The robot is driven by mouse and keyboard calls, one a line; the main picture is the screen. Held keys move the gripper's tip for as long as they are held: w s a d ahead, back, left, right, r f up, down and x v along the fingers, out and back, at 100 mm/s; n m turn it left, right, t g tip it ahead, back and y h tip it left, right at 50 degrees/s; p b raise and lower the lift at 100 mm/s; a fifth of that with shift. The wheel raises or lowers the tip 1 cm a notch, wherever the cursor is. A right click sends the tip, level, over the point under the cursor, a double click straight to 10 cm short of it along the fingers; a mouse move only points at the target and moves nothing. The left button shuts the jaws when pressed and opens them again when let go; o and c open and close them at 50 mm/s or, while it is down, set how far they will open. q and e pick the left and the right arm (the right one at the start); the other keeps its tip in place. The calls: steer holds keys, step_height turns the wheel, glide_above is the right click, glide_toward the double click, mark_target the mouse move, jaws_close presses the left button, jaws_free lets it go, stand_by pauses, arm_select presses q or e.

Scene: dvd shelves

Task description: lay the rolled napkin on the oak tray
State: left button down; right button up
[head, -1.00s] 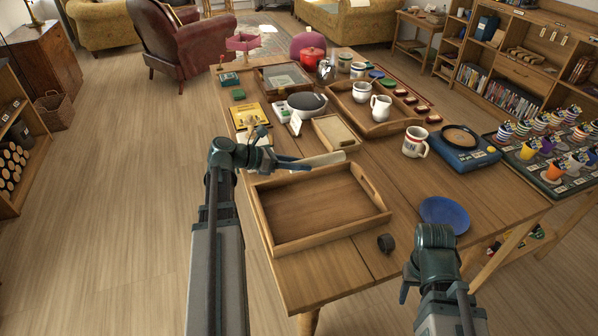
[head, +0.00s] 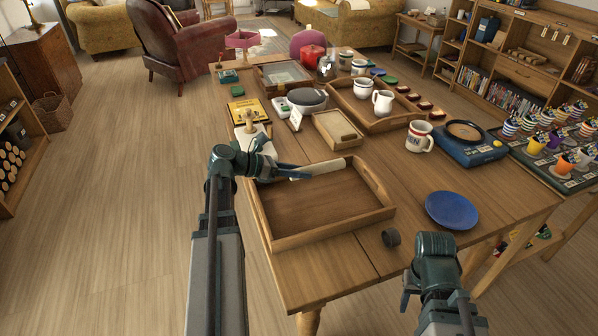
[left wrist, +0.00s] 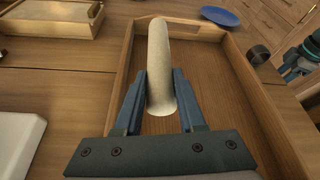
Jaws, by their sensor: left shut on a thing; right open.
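The rolled napkin (head: 318,169) is a pale cream roll, held at its near end by my left gripper (head: 286,174). In the left wrist view the napkin (left wrist: 158,62) points away between the two blue fingers (left wrist: 160,100), with the wooden tray beneath. The oak tray (head: 330,225) is an empty rectangular wooden tray with raised walls at the near part of the table. The napkin is over its far side; whether it touches the tray cannot be told. My right gripper (head: 405,298) shows only partly, at the lower right, off the table's near edge.
A dark ring (head: 391,237) and a blue plate (head: 451,210) lie right of the tray. A small wooden box (head: 337,130) stands behind it. A second tray (head: 385,127) holds a cup and a jug. A striped mug (head: 419,137) stands farther right.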

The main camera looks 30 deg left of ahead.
mark_target(299, 188)
arm_select(q)
steer(key=shift+f+b, duration=1.4)
steer(key=shift+f, duration=0.35)
steer(key=shift+c, duration=2.1)
jaws_free()
steer(key=shift+r, duration=0.1)
